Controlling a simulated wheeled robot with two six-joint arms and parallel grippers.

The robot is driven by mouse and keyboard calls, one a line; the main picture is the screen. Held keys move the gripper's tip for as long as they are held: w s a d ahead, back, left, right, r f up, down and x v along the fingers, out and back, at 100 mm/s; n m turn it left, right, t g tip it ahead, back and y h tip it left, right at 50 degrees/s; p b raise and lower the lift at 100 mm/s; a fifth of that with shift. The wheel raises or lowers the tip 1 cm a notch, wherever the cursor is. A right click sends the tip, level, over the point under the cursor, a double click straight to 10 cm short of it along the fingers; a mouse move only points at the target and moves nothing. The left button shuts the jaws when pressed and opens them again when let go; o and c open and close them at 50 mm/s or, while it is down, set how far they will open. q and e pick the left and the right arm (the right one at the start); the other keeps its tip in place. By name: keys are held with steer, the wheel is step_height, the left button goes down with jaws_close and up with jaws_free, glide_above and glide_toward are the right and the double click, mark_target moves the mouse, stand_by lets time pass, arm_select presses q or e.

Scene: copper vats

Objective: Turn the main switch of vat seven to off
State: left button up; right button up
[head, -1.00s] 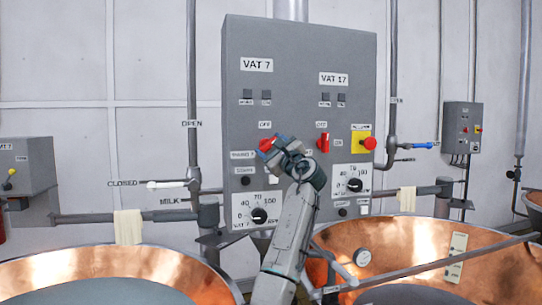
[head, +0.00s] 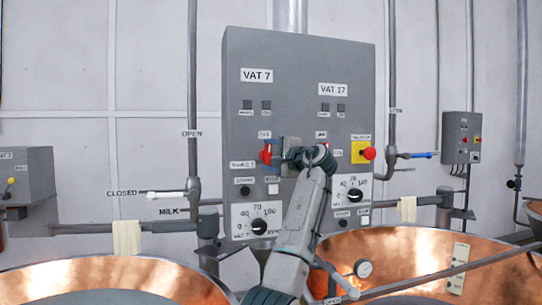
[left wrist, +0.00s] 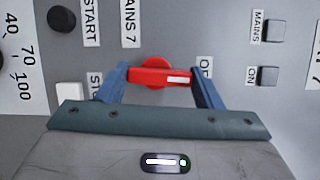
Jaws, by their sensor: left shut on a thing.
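The red main switch (head: 265,153) of vat seven is on the left half of the grey panel (head: 300,58), beside a MAINS 7 label and below an OFF label. My left gripper (head: 273,153) is at it from the right. In the left wrist view, the red handle (left wrist: 163,76) lies between the two blue fingers of my left gripper (left wrist: 163,82), which is shut on it. The handle's white mark points at the OFF label (left wrist: 206,68). My right gripper is not in view.
A red emergency button (head: 368,153) on a yellow plate sticks out at the panel's right. Copper vats (head: 400,250) stand below on both sides. A pipe with a white valve handle (head: 165,194) is at the left.

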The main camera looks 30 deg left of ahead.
arm_select(q)
steer(key=shift+f+n, duration=0.1)
steer(key=shift+n, duration=0.4)
steer(key=o, duration=1)
steer(key=shift+s+d, duration=0.1)
steer(key=shift+d, duration=0.15)
steer(key=b+v, duration=0.5)
steer(key=v, duration=0.5)
steer(key=shift+d+r, duration=0.15)
steer(key=shift+r, duration=0.05)
